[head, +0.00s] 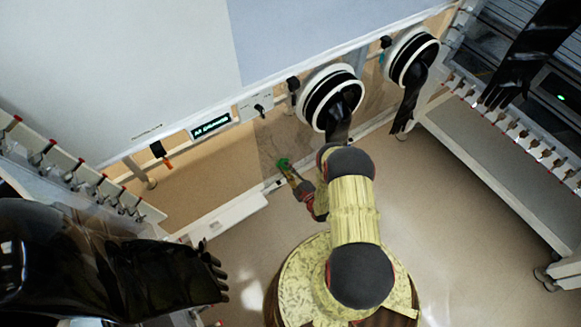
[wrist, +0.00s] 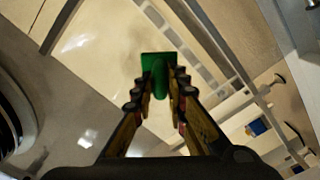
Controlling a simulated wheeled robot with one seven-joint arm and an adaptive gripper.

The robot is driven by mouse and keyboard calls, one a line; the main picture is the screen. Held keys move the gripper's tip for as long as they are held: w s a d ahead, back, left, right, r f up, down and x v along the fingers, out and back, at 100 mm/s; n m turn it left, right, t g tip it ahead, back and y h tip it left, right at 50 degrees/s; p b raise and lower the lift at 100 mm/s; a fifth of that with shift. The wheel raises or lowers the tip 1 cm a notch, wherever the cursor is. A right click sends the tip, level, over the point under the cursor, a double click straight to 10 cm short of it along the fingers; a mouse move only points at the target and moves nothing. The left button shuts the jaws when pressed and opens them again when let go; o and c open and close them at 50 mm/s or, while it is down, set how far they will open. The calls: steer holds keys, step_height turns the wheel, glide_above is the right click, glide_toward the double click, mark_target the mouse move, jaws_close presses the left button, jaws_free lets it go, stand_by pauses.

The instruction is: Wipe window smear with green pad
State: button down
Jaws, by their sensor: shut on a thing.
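My gripper (head: 290,172) is shut on the green pad (head: 283,163) in the head view. In the wrist view the pad (wrist: 154,66) sits between the fingertips of my gripper (wrist: 160,85), its flat face beyond them. A see-through, brownish window pane (head: 282,133) stands left of the nearer glove port, and the pad shows near its lower part. I cannot tell whether the pad touches the pane. I cannot make out the smear for certain; pale blotches (wrist: 78,42) in the wrist view could be smear or glare.
Two round white glove ports (head: 330,97) (head: 411,55) with black gloves hang right of the pane. A lit display (head: 210,126) and a switch plate (head: 257,106) are on the wall. A large black glove (head: 150,275) fills the lower left.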

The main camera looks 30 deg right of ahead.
steer(key=shift+w+a+r, duration=0.1)
steer(key=shift+w+a, duration=0.05)
steer(key=shift+a, duration=0.65)
steer(key=shift+r+p, duration=0.6)
steer(key=shift+r, duration=0.25)
steer(key=shift+d+f+b, duration=0.2)
steer(key=shift+d+b, duration=0.95)
steer(key=shift+d, duration=2)
steer(key=shift+d+r, duration=0.1)
steer(key=shift+d, duration=0.8)
steer(key=shift+w, duration=0.1)
steer(key=s, duration=0.6)
steer(key=shift+s, duration=0.1)
steer(key=shift+s+d, duration=0.1)
steer(key=shift+s, duration=1.4)
